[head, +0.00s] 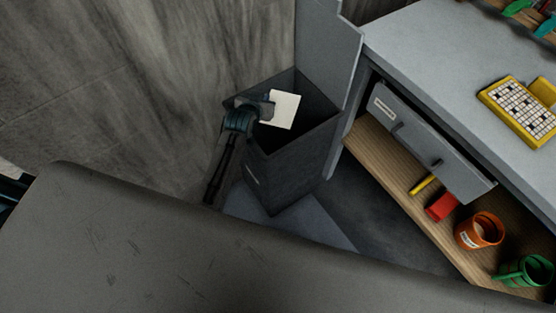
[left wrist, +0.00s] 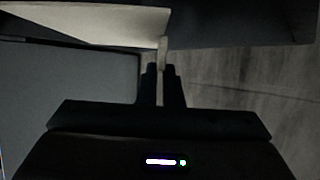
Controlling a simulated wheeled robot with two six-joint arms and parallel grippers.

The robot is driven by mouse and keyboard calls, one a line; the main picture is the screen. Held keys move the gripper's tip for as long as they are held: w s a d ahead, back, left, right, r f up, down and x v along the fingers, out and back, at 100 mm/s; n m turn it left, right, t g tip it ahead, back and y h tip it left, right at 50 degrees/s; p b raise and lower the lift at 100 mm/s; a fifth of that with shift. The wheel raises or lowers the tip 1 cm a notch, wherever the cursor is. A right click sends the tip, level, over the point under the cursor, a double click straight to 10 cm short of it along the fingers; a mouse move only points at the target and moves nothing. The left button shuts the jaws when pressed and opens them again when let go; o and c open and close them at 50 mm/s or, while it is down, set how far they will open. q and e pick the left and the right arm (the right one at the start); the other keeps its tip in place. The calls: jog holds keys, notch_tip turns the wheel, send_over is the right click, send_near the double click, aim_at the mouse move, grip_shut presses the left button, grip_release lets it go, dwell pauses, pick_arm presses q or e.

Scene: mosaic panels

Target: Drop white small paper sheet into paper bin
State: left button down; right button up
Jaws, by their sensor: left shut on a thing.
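The small white paper sheet (head: 281,109) is held over the open mouth of the dark grey paper bin (head: 290,163) in the head view. My left gripper (head: 266,107) is shut on the sheet's left edge, above the bin's left rim. In the left wrist view the sheet (left wrist: 95,22) shows at the top, with its edge between the fingertips of the left gripper (left wrist: 161,70). Whether the sheet touches the bin's inside cannot be told. My right gripper is not in view.
A grey desk with an open drawer (head: 428,150) stands to the right, with a wooden shelf holding an orange cup (head: 480,231), a green cup (head: 526,271) and a red block (head: 440,207). A yellow-framed mosaic panel (head: 522,109) lies on top. A grey panel stands behind the bin.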

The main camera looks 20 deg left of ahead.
pick_arm(q)
jog(key=c, duration=1.5)
grip_release()
jog(key=v, duration=1)
jog(key=shift+s+r, duration=0.2)
jog(key=shift+s, duration=0.2)
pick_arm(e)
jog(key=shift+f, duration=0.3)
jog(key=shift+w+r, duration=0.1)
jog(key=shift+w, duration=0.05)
